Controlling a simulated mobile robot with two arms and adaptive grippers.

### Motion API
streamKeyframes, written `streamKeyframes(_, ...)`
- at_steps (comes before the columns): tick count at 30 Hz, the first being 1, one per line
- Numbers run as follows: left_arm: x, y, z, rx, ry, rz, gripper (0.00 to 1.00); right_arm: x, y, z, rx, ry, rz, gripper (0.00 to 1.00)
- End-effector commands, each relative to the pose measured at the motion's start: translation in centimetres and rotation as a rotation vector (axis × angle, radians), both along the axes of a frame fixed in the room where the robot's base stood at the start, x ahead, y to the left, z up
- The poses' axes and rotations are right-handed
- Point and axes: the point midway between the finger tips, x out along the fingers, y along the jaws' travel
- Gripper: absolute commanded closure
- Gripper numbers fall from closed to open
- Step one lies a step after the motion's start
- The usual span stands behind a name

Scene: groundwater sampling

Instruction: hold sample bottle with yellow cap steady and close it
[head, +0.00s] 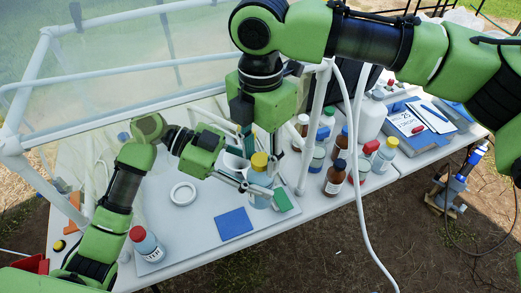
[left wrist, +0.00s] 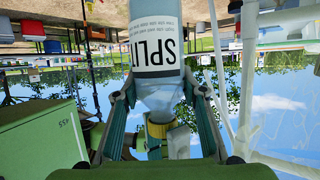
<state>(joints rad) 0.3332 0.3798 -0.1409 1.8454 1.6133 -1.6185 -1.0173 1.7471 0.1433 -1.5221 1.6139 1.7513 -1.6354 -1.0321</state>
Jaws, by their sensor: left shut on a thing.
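The sample bottle (head: 262,197) stands upright near the table's front edge, with its yellow cap (head: 259,161) at its top. My left gripper (head: 256,188) is shut on the bottle's body from the left. In the left wrist view, which is upside down, the bottle (left wrist: 152,60) has a white label reading "SPLIT". The left fingers (left wrist: 160,90) lie on both sides of it, and the yellow cap (left wrist: 155,130) is partly visible. My right gripper (head: 260,140) points down just above the cap. Its fingers are partly hidden; I cannot tell whether they touch the cap.
A blue pad (head: 233,224), a white ring (head: 183,193) and a red-capped bottle (head: 147,244) are to the left. A white post (head: 316,125) and several bottles, including a brown one (head: 335,178), stand close on the right. A white hose (head: 357,190) hangs over the front edge.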

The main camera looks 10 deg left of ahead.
Motion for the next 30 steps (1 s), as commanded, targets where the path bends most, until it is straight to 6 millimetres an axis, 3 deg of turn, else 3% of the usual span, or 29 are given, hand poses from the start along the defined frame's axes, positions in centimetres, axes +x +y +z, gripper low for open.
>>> streamKeyframes(1,0.01,-0.01,0.08,-0.001,-0.001,0.001,1.00,0.01,-0.01,0.02,0.000,0.000,0.000,0.79)
streamKeyframes(3,0.01,-0.01,0.07,-0.001,-0.001,0.000,1.00,0.01,-0.01,0.03,0.000,0.000,0.000,0.97)
streamKeyframes(4,0.01,-0.01,0.07,-0.001,-0.001,0.000,1.00,0.01,0.00,0.04,0.000,0.000,0.000,1.00)
streamKeyframes(16,0.00,-0.03,0.06,-0.001,-0.001,0.000,1.00,-0.01,0.05,0.04,0.002,0.001,-0.077,1.00)
streamKeyframes(30,-0.03,-0.04,0.06,-0.001,0.000,-0.001,1.00,-0.01,0.07,-0.03,0.000,0.003,-0.859,1.00)
